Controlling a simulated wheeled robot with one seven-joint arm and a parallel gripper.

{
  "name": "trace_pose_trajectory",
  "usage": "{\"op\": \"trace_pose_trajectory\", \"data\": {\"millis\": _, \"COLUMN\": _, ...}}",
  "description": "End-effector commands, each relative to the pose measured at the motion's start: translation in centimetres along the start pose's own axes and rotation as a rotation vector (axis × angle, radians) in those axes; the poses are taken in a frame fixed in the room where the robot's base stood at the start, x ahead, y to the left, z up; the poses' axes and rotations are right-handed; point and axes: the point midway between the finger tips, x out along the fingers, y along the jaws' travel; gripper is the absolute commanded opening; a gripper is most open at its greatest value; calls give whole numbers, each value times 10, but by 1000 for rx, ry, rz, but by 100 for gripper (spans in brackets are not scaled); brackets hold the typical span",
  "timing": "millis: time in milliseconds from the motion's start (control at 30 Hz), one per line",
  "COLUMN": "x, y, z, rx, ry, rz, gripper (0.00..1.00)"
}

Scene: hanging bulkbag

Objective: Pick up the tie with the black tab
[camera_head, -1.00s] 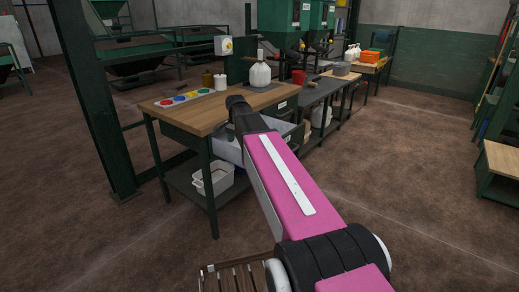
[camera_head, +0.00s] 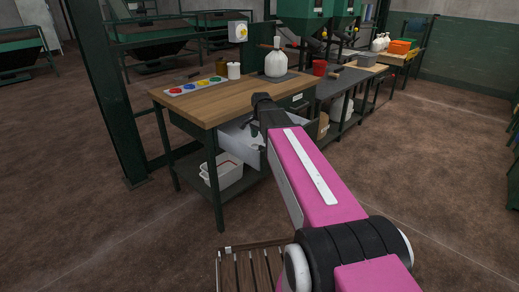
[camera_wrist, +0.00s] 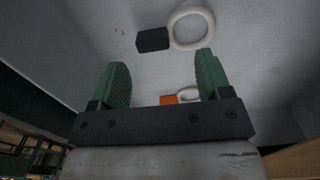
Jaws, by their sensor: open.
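The tie with the black tab shows in the wrist view as a cream ring (camera_wrist: 191,28) with a black block-like tab (camera_wrist: 153,40) on its left. It lies on the pale floor of the open drawer (camera_head: 240,136), beyond my fingertips. A second tie with an orange tab (camera_wrist: 168,100) is partly hidden behind my gripper's dark crossbar, its pale ring between the fingers. My gripper (camera_wrist: 162,68) is open, with two green fingers apart and nothing held. In the head view my arm reaches to the drawer, and the ties cannot be made out.
The drawer hangs under a wooden workbench (camera_head: 215,100) carrying a colored button strip (camera_head: 195,86), a white pot (camera_head: 234,71) and a white bag (camera_head: 276,63). A white bin (camera_head: 224,171) sits on the lower shelf. A slatted wooden surface (camera_head: 245,270) is at the bottom. Open floor lies right.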

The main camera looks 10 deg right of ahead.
Motion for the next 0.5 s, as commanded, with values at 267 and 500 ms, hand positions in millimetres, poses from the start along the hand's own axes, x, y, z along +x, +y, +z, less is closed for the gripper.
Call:
{"op": "trace_pose_trajectory", "data": {"millis": 267, "x": 17, "y": 1, "z": -1, "rx": 0, "ry": -1, "rz": 1, "gripper": 71}}
{"op": "trace_pose_trajectory", "data": {"millis": 500, "x": 48, "y": 2, "z": -2, "rx": 0, "ry": -1, "rz": 1, "gripper": 71}}
